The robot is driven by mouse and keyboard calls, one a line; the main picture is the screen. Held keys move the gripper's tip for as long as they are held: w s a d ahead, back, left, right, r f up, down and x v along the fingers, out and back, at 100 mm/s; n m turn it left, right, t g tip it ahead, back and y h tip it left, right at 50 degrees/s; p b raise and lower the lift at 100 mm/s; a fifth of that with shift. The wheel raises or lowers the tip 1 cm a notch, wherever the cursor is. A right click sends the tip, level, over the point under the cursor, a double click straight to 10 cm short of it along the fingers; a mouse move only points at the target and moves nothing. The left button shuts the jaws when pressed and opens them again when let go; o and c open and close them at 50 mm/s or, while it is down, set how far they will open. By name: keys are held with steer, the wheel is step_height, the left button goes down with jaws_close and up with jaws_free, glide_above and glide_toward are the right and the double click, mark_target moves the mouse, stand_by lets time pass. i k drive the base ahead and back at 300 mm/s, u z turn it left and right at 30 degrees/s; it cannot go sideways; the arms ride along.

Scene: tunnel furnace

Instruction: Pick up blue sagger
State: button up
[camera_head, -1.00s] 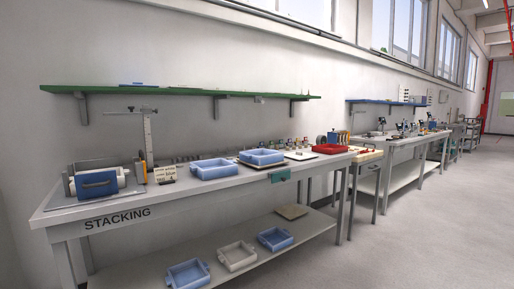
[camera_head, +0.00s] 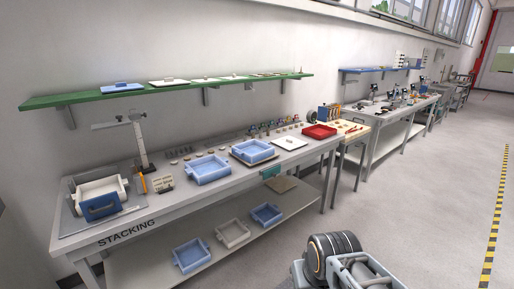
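Several blue saggers are in the head view. One blue sagger (camera_head: 208,171) sits on the stacking table's top, and another blue sagger (camera_head: 253,151) sits to its right on a thin plate. Two more stand on the lower shelf: a blue sagger (camera_head: 191,256) towards the left and a smaller-looking blue sagger (camera_head: 266,216) towards the right. A whitish sagger (camera_head: 233,234) stands between those two. All look open-topped, upright and empty. Part of my arm shows at the bottom right, in front of the table. My gripper's fingers are not visible.
The stacking table (camera_head: 150,222) runs along the wall. A white tray with a blue front (camera_head: 100,205) and a height gauge (camera_head: 140,145) stand at its left. A red tray (camera_head: 319,131) is at its right. A green shelf (camera_head: 180,92) hangs above. The floor (camera_head: 430,200) at right is clear.

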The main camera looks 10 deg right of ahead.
mark_target(253, 151)
steer(key=u, duration=0.05)
steer(key=i, duration=2.15)
steer(key=u, duration=0.15)
